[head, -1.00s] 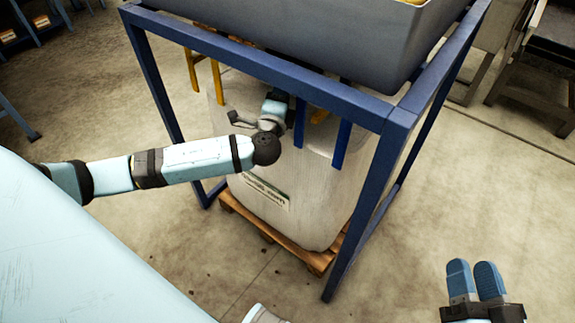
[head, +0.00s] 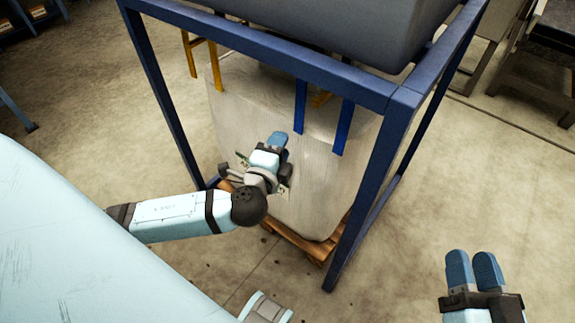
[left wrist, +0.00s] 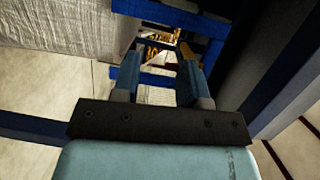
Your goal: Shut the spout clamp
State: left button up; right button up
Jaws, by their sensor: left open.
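I cannot make out the spout clamp in either view. The underside of the grey hopper (head: 330,25), above the bag, is hidden in the head view by the hopper's side and the blue beam. My left gripper (head: 277,138) is in front of the white bulk bag (head: 320,195), below the beam. It is open and nothing shows between its fingers; it also shows in the left wrist view (left wrist: 158,68). My right gripper (head: 473,256) is over the floor at the lower right, its fingers together and empty, well apart from the bag.
A blue steel frame (head: 400,110) surrounds the bag, with a near post to the right of my left gripper. Blue straps (head: 343,125) hang over the bag. The bag stands on a wooden pallet (head: 318,249). Bare concrete floor (head: 480,160) lies to the right.

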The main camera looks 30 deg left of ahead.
pick_arm(q)
jog(key=shift+s+d+f+n+g+h+b, duration=0.15)
jog(key=shift+s+d+f+g+h+b, duration=0.1)
jog(key=shift+d+f+h, duration=0.35)
jog(key=shift+s+d+f+n+g+h+b, duration=0.15)
jog(key=shift+s+d+f+g+h+b, duration=0.2)
jog(key=shift+d+f, duration=0.35)
pick_arm(e)
jog(key=shift+f, duration=0.65)
pick_arm(q)
jog(key=shift+w+d+r, duration=0.1)
jog(key=shift+w, duration=0.05)
